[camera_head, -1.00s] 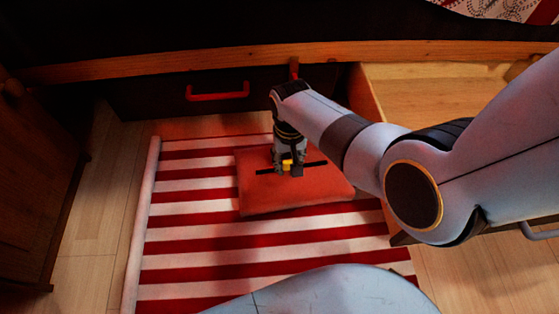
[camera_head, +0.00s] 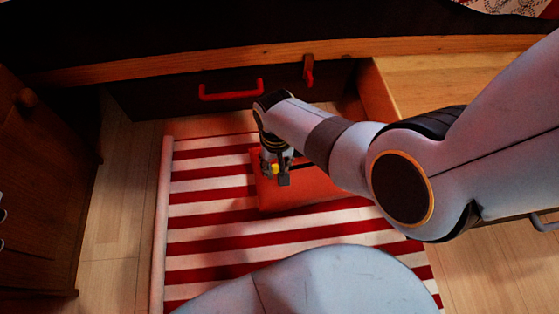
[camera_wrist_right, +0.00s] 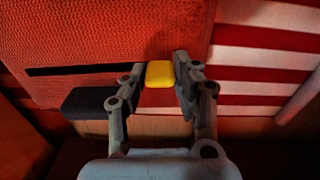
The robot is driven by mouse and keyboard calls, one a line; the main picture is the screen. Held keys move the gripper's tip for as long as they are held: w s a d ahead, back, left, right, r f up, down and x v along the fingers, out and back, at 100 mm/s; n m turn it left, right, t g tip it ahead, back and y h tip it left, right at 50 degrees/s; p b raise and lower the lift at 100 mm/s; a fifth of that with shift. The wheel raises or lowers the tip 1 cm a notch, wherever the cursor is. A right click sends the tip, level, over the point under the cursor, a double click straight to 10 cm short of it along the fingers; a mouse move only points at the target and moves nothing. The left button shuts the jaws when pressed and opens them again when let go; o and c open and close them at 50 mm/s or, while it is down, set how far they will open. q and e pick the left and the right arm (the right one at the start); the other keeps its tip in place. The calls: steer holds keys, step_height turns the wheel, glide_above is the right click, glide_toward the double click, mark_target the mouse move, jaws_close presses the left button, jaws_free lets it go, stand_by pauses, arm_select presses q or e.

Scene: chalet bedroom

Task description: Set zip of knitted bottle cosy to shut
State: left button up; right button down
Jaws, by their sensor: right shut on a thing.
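The knitted bottle cosy (camera_head: 300,193) is a flat red piece lying on the striped rug, partly hidden by my right arm. It also shows in the right wrist view (camera_wrist_right: 100,35), where its ribbed knit is clear. A dark straight zip slit (camera_wrist_right: 70,70) crosses it. My right gripper (camera_head: 276,170) points down over the cosy's left part in the head view. In the right wrist view the gripper (camera_wrist_right: 160,78) is shut on the yellow zip pull (camera_wrist_right: 160,73). The slit runs off to the pull's left there.
The red-and-white striped rug (camera_head: 215,235) lies on a wooden floor. Behind it is a dark drawer front with a red handle (camera_head: 231,90). A wooden box (camera_head: 450,85) stands at back right, a dark wooden cabinet (camera_head: 45,180) at left. Small grey bits at the left edge are unclear.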

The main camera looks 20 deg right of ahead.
steer(key=shift+a, duration=0.15)
steer(key=c, duration=1)
jaws_free()
